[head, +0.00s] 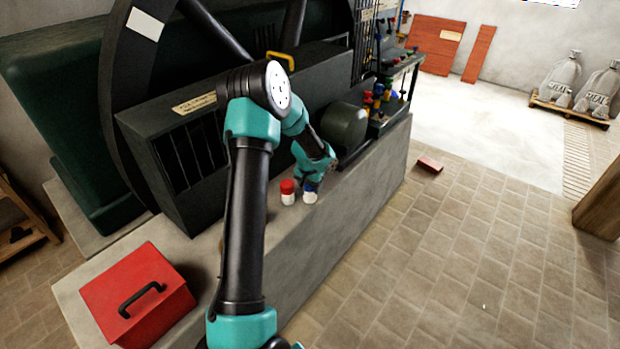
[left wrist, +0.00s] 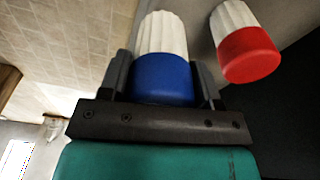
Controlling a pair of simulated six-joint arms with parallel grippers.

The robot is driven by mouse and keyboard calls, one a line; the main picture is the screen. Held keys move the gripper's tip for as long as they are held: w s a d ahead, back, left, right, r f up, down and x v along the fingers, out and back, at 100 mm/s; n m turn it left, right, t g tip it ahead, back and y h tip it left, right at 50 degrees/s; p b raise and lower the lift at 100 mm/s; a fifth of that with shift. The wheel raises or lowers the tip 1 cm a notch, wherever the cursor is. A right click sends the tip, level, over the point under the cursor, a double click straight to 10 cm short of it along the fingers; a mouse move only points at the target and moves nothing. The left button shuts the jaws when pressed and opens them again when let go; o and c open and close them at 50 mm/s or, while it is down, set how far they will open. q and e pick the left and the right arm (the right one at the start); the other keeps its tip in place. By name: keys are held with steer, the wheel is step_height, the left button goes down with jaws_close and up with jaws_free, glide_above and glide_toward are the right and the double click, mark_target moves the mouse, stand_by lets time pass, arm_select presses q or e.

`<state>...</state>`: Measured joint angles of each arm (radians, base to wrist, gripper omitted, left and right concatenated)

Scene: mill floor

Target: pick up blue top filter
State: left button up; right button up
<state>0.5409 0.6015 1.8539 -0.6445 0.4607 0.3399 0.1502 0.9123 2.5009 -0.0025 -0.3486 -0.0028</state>
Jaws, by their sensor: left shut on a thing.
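The blue top filter (head: 310,192) has a blue cap and a white ribbed body. It stands on the concrete plinth, partly hidden by my left gripper (head: 318,178) above it. In the left wrist view the blue top filter (left wrist: 162,72) sits between the two fingers of my left gripper (left wrist: 163,82), which is shut on its blue cap. A similar filter with a red top (head: 288,192) stands just left of it, and this red top filter also shows in the left wrist view (left wrist: 247,50), outside the fingers. My right gripper is not in view.
A red toolbox (head: 135,295) sits at the near end of the concrete plinth (head: 345,225). A dark engine with a large wheel stands behind. A red brick-like block (head: 430,164) lies on the tiled floor. The floor at right is mostly clear.

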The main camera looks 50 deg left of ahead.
mark_target(311, 193)
arm_select(q)
steer(key=shift+s+d+r, duration=0.2)
steer(key=shift+s+d, duration=1.2)
steer(key=shift+d, duration=0.25)
